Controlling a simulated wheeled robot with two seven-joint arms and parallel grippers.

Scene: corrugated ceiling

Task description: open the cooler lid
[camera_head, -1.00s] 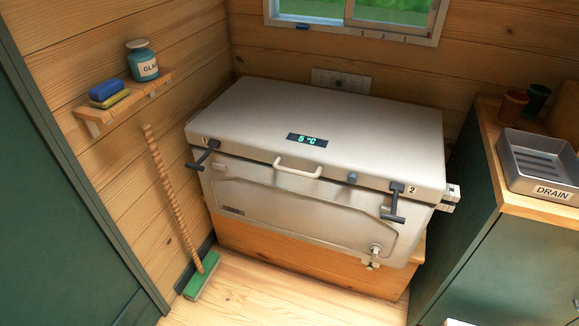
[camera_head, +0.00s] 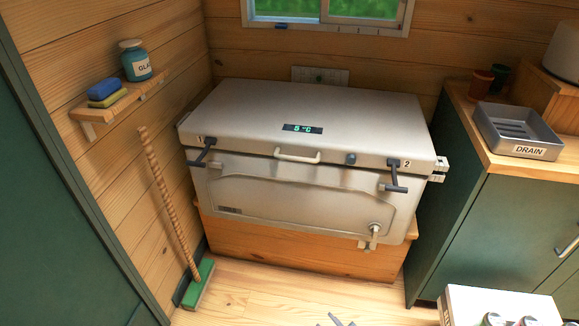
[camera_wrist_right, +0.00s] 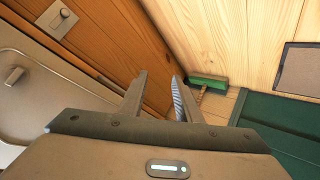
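The grey cooler (camera_head: 300,195) stands against the back wall on a wooden base. Its lid (camera_head: 290,112) is down and shows a "5 °C" display. A pale handle (camera_head: 298,156) sits at the lid's front edge. Dark latch 1 (camera_head: 203,152) is at the front left and latch 2 (camera_head: 394,177) at the front right; I cannot tell whether they are fastened. In the right wrist view my right gripper (camera_wrist_right: 160,82) is open and empty, with the cooler front (camera_wrist_right: 40,105) to its left. Grey tips at the head view's bottom edge are probably this gripper. My left gripper is not seen.
A broom (camera_head: 170,205) leans on the left wall beneath a shelf (camera_head: 125,100) with a jar and sponges. A green cabinet (camera_head: 475,215) with a drain tray (camera_head: 520,130) stands at right. A white box (camera_head: 465,298) is at lower right. Floor before the cooler is clear.

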